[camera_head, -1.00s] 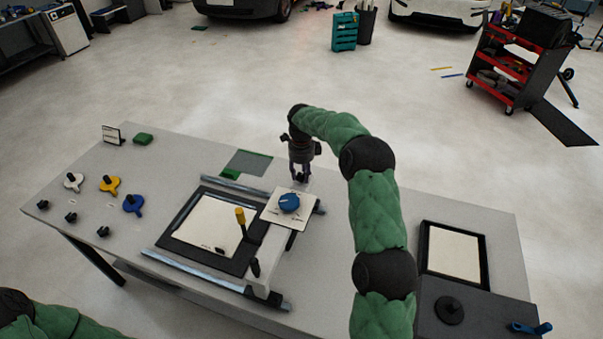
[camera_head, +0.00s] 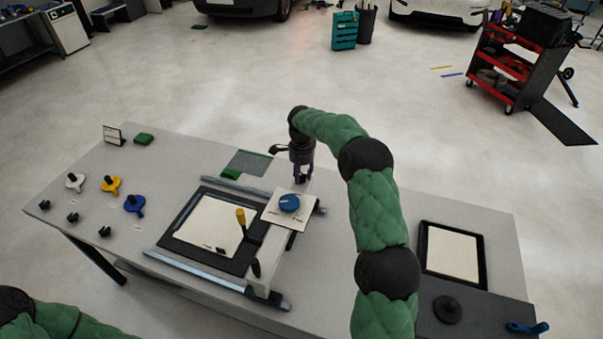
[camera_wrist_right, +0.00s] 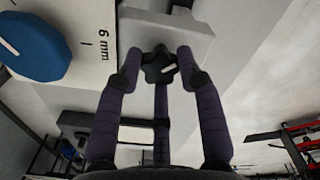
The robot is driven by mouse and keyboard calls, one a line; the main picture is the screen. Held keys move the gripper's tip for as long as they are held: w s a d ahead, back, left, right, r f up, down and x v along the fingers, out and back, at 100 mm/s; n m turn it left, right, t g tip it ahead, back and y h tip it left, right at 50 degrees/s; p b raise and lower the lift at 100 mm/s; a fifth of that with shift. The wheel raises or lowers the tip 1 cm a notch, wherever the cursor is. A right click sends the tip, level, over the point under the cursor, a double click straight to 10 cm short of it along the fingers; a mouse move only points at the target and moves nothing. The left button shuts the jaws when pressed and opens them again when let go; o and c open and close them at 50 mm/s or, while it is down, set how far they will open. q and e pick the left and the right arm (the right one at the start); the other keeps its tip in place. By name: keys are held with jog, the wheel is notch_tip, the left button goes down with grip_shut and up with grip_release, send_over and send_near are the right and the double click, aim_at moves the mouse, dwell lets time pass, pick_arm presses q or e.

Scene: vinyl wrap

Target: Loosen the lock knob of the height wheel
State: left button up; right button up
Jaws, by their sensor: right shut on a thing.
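The height wheel is a blue knob (camera_head: 289,203) on a white marked plate (camera_head: 277,218) atop the carriage. In the right wrist view, the blue wheel (camera_wrist_right: 33,45) is at upper left, beside a "6 mm" mark. The lock knob (camera_wrist_right: 158,70) is a black lobed knob with a pale mark, below the pale carriage head in that view. My right gripper (camera_head: 302,181) points down just behind the plate. In the wrist view, its fingers (camera_wrist_right: 160,72) are closed around the lock knob. The head view does not show the knob clearly. My left gripper is out of view.
The carriage spans a black-framed board (camera_head: 180,243) between metal rails (camera_head: 205,275). A yellow-topped handle (camera_head: 240,216) stands on its left. White, yellow and blue knobbed pieces (camera_head: 134,205) lie at left. A black-framed tray (camera_head: 484,270) is at right. The back right table is clear.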

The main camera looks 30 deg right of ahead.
aim_at(301, 176)
jog(key=n, duration=0.4)
jog(key=shift+n, duration=0.4)
jog(key=n+p, duration=0.1)
jog(key=n, duration=0.2)
jog(key=shift+n, duration=0.3)
jog(key=n, duration=0.3)
jog(key=shift+n, duration=0.3)
jog(key=shift+n+p, duration=0.3)
jog(key=shift+n, duration=1.4)
jog(key=o, duration=1.1)
jog(key=shift+o, duration=0.2)
notch_tip(301, 176, up, 12)
